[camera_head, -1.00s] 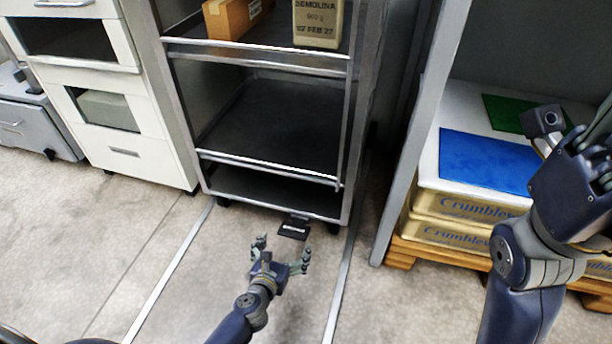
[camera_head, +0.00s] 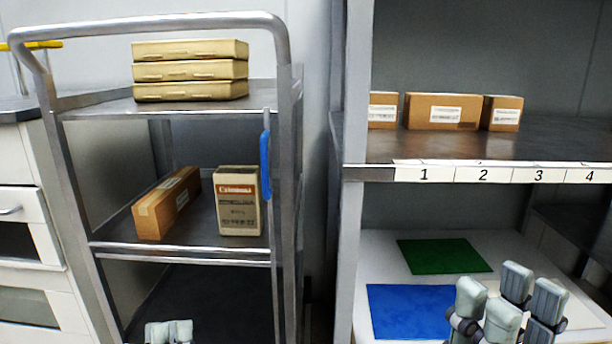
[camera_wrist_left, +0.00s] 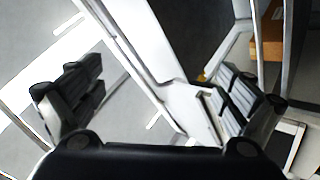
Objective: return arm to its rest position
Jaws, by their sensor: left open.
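Only the grey fingertips of my left gripper (camera_head: 168,332) show at the bottom edge of the head view, in front of the trolley's dark lower shelf. In the left wrist view my left gripper (camera_wrist_left: 158,95) is open, its fingers wide apart with nothing between them. The fingers of my right gripper (camera_head: 507,303) stand upright at the lower right of the head view, in front of the blue mat (camera_head: 405,311). Their spacing is hard to judge, and no held thing shows. Both arms are otherwise out of the head view.
A metal trolley (camera_head: 180,246) holds stacked tan packs (camera_head: 190,71), a brown carton (camera_head: 166,203) and a semolina box (camera_head: 238,200). Right of it, a numbered rack shelf (camera_head: 480,146) carries cartons (camera_head: 440,111). A green mat (camera_head: 444,256) lies below that shelf.

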